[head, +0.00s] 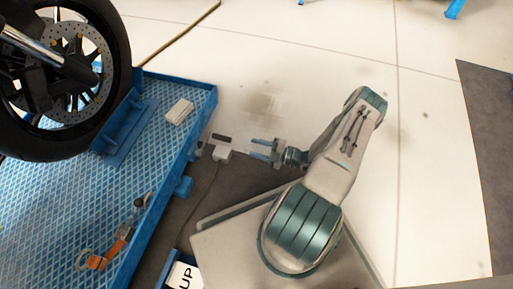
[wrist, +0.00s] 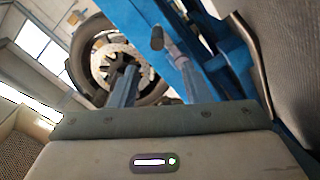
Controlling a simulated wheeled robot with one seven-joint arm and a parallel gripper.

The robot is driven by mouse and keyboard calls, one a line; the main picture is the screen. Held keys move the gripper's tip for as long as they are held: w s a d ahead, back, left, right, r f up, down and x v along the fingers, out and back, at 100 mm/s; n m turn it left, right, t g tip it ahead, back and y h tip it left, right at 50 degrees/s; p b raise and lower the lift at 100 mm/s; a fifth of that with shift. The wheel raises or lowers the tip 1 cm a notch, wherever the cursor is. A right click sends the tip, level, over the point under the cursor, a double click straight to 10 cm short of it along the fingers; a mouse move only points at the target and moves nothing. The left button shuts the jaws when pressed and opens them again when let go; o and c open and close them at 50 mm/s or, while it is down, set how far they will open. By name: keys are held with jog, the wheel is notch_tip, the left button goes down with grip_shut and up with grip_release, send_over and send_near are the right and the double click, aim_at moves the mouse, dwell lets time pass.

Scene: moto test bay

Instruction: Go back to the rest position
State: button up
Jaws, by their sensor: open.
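My gripper (head: 262,148) is open, with nothing seen between its fingers. In the head view it is at the end of my folded arm, pointing left toward the blue lift platform (head: 203,118). It is to the right of the platform's edge and apart from it. In the wrist view the two fingers of my gripper (wrist: 150,65) stand apart, with the motorcycle wheel (wrist: 112,62) behind them.
The motorcycle front wheel (head: 75,75) stands on the platform at upper left. A small white block (head: 179,111) and an orange strap (head: 118,244) lie on the platform. A dark mat (head: 487,150) is at right. Pale floor behind and right of my arm is clear.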

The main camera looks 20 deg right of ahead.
jog(key=shift+a, duration=0.1)
jog(key=s+a+r+n+g+h+p, duration=0.15)
jog(key=r+n+g+p, duration=0.5)
jog(key=r, duration=0.95)
jog(key=s+a+r+n+g+h+p, duration=0.1)
jog(key=a+r+n+g+p, duration=0.2)
jog(key=r+n+p, duration=0.8)
jog(key=s+a+r+n+g+h+p, duration=0.15)
jog(key=r+n+g+p, duration=0.25)
jog(key=r+n, duration=1.15)
jog(key=s+a+r+n+t+h+p, duration=0.1)
jog(key=s+r+n+h+p, duration=0.2)
jog(key=r+p, duration=0.4)
jog(key=s+r+n+t+h+p, duration=0.2)
jog(key=s+r+n+p, duration=0.3)
jog(key=r, duration=1.7)
jog(key=s+a+r+n+t+h+p, duration=0.1)
jog(key=s+r+n+h+p, duration=0.3)
jog(key=r+n+p, duration=0.5)
jog(key=shift+a+r+h, duration=0.3)
jog(key=shift+a+r, duration=0.05)
jog(key=shift+r, duration=2.8)
jog(key=shift+t, duration=0.25)
